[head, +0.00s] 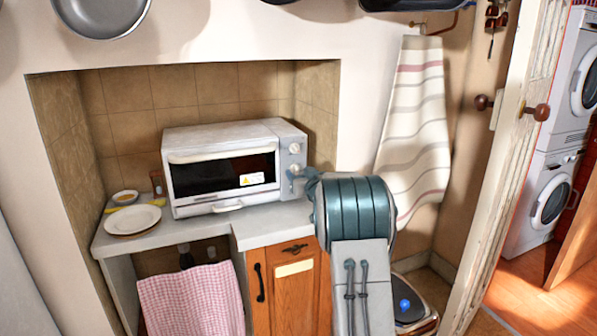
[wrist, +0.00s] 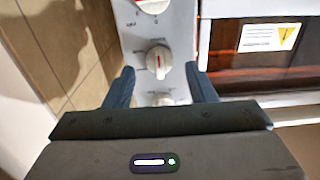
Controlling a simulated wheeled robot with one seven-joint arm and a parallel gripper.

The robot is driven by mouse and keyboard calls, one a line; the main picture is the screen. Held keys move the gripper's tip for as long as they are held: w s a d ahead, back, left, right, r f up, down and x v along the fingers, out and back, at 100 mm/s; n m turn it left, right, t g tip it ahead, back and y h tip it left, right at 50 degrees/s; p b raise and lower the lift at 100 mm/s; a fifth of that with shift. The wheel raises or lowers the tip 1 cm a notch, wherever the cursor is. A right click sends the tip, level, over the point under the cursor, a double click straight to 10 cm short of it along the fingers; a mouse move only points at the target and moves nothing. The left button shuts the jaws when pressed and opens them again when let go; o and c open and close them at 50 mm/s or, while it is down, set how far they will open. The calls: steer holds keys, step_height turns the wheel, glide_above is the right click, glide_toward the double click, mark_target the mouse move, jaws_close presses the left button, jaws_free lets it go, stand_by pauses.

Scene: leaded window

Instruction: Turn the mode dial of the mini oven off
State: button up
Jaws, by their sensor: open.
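The mini oven (head: 222,147) stands on the counter in the tiled alcove, its door shut. Its control panel, on the right side, carries a column of dials. In the wrist view, which shows the oven upside down, the middle dial (wrist: 158,60) has a red mark lying nearly along the panel's length. Another dial (wrist: 152,5) is cut by the top edge, and a third (wrist: 163,98) is partly hidden by my gripper. I cannot tell which is the mode dial. My gripper (head: 301,179) is open before the panel; its fingers (wrist: 160,70) appear either side of the middle dial. Contact is unclear.
A checked cloth (head: 190,300) hangs below. A striped towel (head: 412,130) hangs right of my arm. The alcove's side wall (wrist: 65,45) is close to the panel.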

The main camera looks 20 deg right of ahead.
steer(key=shift+w, duration=0.8)
steer(key=c, duration=0.9)
steer(key=shift+c, duration=0.2)
